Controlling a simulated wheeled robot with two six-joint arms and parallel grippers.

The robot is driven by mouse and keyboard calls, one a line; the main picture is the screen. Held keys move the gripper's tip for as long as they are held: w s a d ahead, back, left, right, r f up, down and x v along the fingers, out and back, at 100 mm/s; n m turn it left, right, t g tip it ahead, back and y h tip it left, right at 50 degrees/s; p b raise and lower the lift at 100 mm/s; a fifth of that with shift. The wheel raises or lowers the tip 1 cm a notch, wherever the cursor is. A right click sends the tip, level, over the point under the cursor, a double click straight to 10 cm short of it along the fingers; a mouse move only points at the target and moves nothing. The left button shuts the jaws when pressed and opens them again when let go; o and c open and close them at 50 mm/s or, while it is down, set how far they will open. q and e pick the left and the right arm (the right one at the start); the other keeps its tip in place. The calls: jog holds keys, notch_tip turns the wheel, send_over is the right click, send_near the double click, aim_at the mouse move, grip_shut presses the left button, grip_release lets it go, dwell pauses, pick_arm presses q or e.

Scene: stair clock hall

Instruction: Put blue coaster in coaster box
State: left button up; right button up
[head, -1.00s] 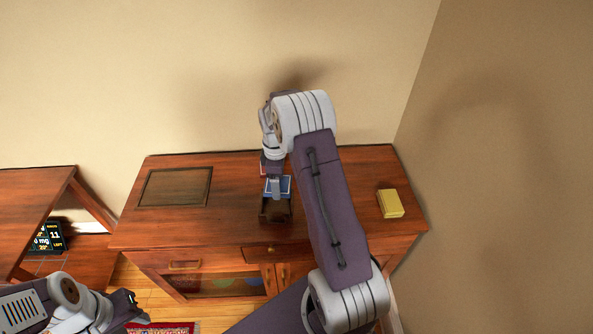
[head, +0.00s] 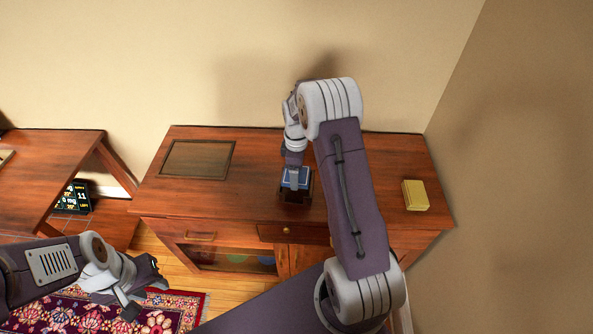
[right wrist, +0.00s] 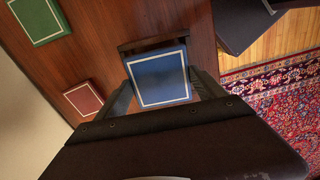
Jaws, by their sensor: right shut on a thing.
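The blue coaster (right wrist: 158,76), square with a pale border line, is held between the two fingers of my right gripper (right wrist: 162,90). It also shows in the head view (head: 297,175). The dark wooden coaster box (head: 295,197) stands on the sideboard directly under the coaster; its rim shows beyond the coaster in the right wrist view (right wrist: 150,44). I cannot tell whether the coaster is inside the walls or just above them. My left gripper (head: 146,296) is open and empty at the lower left, away from the sideboard.
A red coaster (right wrist: 83,98) and a green coaster (right wrist: 38,20) lie on the sideboard (head: 250,150). A dark panel (head: 198,158) lies at its left, a yellow block (head: 415,195) at its right. Another wooden table (head: 55,165) stands at the left. A patterned rug (head: 80,312) covers the floor.

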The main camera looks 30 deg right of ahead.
jog(key=shift+f+b, duration=1)
jog(key=shift+f, duration=1.15)
jog(key=o, duration=1.5)
notch_tip(320, 180, up, 9)
jog(key=shift+r, duration=0.1)
